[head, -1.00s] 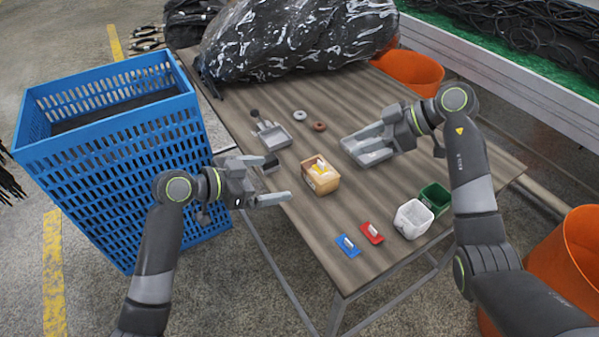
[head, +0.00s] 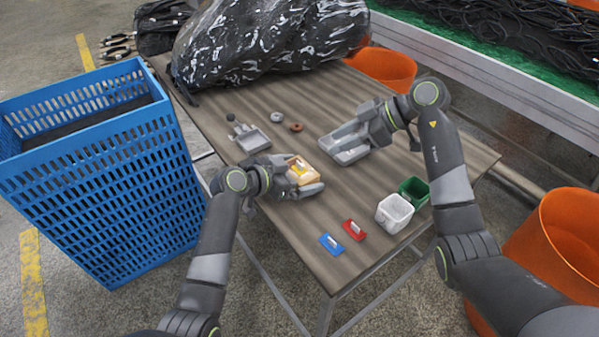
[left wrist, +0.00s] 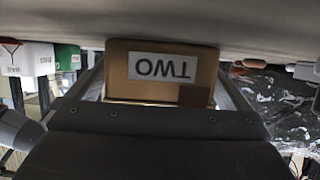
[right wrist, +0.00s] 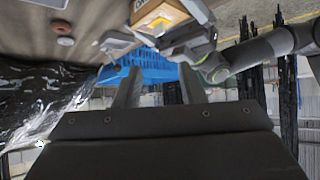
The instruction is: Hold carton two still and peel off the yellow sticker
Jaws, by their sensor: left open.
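Carton two (head: 311,177) is a small tan box on the table, with a yellow sticker (head: 299,166) on its top. In the left wrist view the carton (left wrist: 160,60) shows its "TWO" label upside down. My left gripper (head: 305,175) is open around the carton, one finger on each side; contact cannot be told.
A blue crate (head: 110,190) stands left; a black bag (head: 260,45) lies behind.

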